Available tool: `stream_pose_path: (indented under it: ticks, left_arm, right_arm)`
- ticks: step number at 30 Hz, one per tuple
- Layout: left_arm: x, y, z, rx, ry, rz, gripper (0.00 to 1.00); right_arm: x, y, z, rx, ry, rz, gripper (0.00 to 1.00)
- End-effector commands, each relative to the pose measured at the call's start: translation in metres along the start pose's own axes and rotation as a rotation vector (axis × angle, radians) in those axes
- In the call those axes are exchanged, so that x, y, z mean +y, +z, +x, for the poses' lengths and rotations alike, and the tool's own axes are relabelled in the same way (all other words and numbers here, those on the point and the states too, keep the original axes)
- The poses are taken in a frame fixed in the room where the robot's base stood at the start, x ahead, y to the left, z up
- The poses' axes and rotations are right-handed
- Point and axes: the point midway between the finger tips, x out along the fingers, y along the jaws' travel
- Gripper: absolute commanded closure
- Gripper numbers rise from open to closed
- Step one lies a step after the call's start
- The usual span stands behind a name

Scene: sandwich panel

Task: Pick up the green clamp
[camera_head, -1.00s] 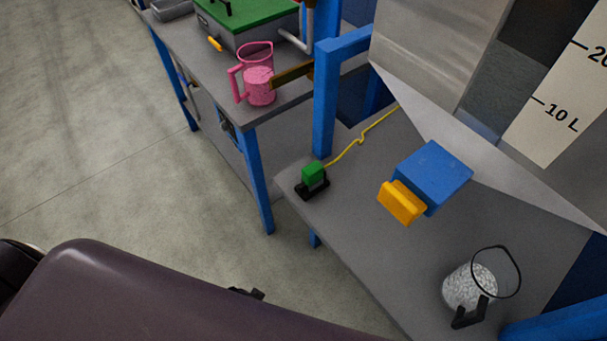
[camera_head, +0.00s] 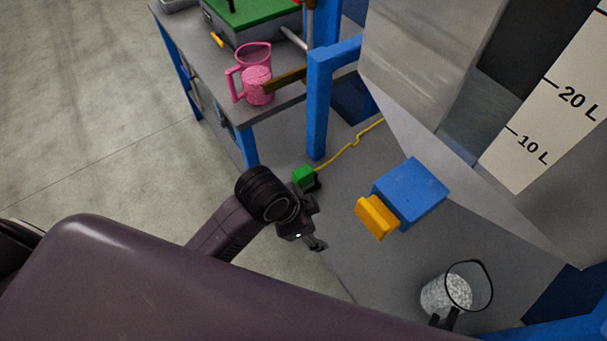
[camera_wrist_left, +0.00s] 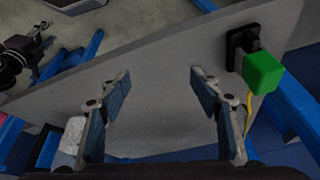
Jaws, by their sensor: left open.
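The green clamp (camera_head: 303,175), a small green block on a black base, sits at the left edge of the grey bench (camera_head: 350,230). The left wrist view shows its green block (camera_wrist_left: 263,72) at the right, outside the fingers. My left gripper (camera_head: 318,244) is beside the bench edge, nearer the camera than the clamp, and partly hides the clamp's base. In the left wrist view the gripper (camera_wrist_left: 160,76) has its fingers wide apart with nothing between them. A dark mechanism (camera_wrist_left: 22,50) at the upper left there looks like my right gripper; its jaws are unclear.
A yellow cable (camera_head: 350,148) runs back from the clamp. A blue box (camera_head: 415,190) with a yellow front (camera_head: 376,216) and a jug of white granules (camera_head: 440,296) are to the right. A blue post (camera_head: 318,115) rises behind. A pink jug (camera_head: 257,85) stands on another table.

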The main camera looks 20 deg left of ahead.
Motion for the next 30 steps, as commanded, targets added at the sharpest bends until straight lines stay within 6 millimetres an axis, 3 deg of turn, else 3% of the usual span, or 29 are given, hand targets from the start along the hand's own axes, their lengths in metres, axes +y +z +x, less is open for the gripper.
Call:
stream_pose_path:
  ticks: [6, 11, 15, 21, 25, 30]
  left_arm:
    - [-0.014, -0.04, 0.004, -0.025, 0.049, 0.387, 0.42]
    - [-0.037, -0.054, 0.003, -0.097, 0.089, 0.702, 0.42]
    - [-0.071, -0.055, -0.005, -0.191, 0.126, 0.939, 0.42]
    - [-0.121, -0.048, -0.025, -0.318, 0.181, 1.162, 0.42]
    - [-0.142, -0.044, -0.037, -0.369, 0.209, 1.231, 0.42]
    - [-0.152, -0.039, -0.038, -0.392, 0.227, 1.263, 0.42]
  right_arm:
    - [0.007, -0.004, -0.001, 0.007, 0.008, 0.002, 0.6]
    - [0.007, -0.004, -0.001, 0.007, 0.008, 0.003, 0.6]
    - [0.007, -0.004, -0.001, 0.007, 0.008, 0.003, 0.6]
    - [0.006, -0.004, -0.002, 0.007, 0.007, 0.002, 0.6]
    - [0.006, -0.004, -0.002, 0.006, 0.007, 0.002, 0.6]
    - [0.004, -0.004, -0.002, 0.006, 0.005, 0.001, 0.6]
